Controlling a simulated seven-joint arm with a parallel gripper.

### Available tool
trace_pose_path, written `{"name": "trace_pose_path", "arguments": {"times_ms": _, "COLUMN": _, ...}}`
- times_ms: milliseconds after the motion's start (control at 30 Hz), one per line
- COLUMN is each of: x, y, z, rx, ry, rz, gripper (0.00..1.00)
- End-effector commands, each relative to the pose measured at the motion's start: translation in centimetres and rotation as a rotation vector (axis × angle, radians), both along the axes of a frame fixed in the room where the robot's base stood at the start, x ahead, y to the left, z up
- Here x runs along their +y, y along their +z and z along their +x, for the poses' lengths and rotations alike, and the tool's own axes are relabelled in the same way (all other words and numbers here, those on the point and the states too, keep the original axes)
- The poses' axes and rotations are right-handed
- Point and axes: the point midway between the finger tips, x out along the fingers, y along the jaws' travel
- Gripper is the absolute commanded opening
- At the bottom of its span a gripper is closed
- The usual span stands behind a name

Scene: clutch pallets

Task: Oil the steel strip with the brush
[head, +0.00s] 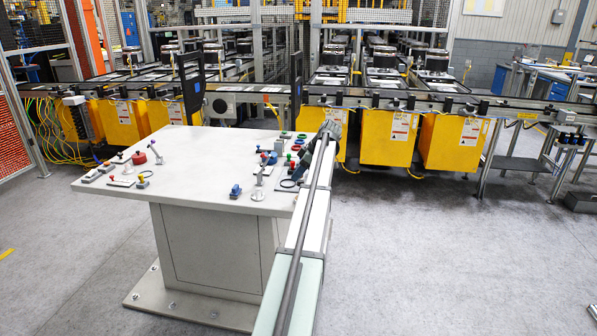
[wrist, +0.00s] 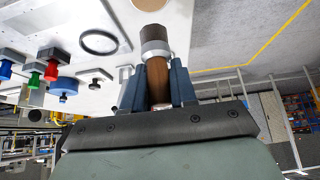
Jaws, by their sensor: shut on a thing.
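My gripper (wrist: 160,88) is shut on the brush (wrist: 159,96), with its dark blue fingers on either side of the brown handle. A pale metal band and a dark grey-brown section show beyond the fingertips, and a brown piece shows at the top edge of the wrist view. In the head view my gripper (head: 327,137) is at the right edge of the white table (head: 215,192), and the brush cannot be made out there. Several small flat grey pieces lie on the table, one of them a plate (head: 121,183) at the left; I cannot tell which is the steel strip.
A black ring (wrist: 99,42), red, green and blue knobbed parts and a blue round part (wrist: 63,85) lie near my gripper. A red round part (head: 139,158) is at the table's left. The table's middle is mostly clear. Yellow bins (head: 390,137) stand under the conveyor behind.

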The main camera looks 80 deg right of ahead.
Motion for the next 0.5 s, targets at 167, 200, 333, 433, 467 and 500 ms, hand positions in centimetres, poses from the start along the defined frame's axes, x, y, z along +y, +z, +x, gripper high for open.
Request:
{"name": "trace_pose_path", "arguments": {"times_ms": 167, "x": 0.0, "y": -1.5, "z": 0.0, "rx": 0.0, "ry": -0.002, "rz": 0.001, "gripper": 0.0}}
{"name": "trace_pose_path", "arguments": {"times_ms": 200, "x": 0.0, "y": -1.8, "z": 0.0, "rx": 0.0, "ry": -0.002, "rz": 0.0, "gripper": 0.0}}
{"name": "trace_pose_path", "arguments": {"times_ms": 333, "x": 0.0, "y": -3.0, "z": 0.0, "rx": 0.0, "ry": -0.003, "rz": 0.001, "gripper": 0.0}}
{"name": "trace_pose_path", "arguments": {"times_ms": 433, "x": 0.0, "y": -3.9, "z": 0.0, "rx": 0.0, "ry": -0.003, "rz": 0.002, "gripper": 0.0}}
{"name": "trace_pose_path", "arguments": {"times_ms": 467, "x": 0.0, "y": -4.1, "z": 0.0, "rx": 0.0, "ry": -0.002, "rz": 0.001, "gripper": 0.0}}
{"name": "trace_pose_path", "arguments": {"times_ms": 500, "x": 0.0, "y": -4.4, "z": 0.0, "rx": 0.0, "ry": -0.002, "rz": 0.0, "gripper": 0.0}}
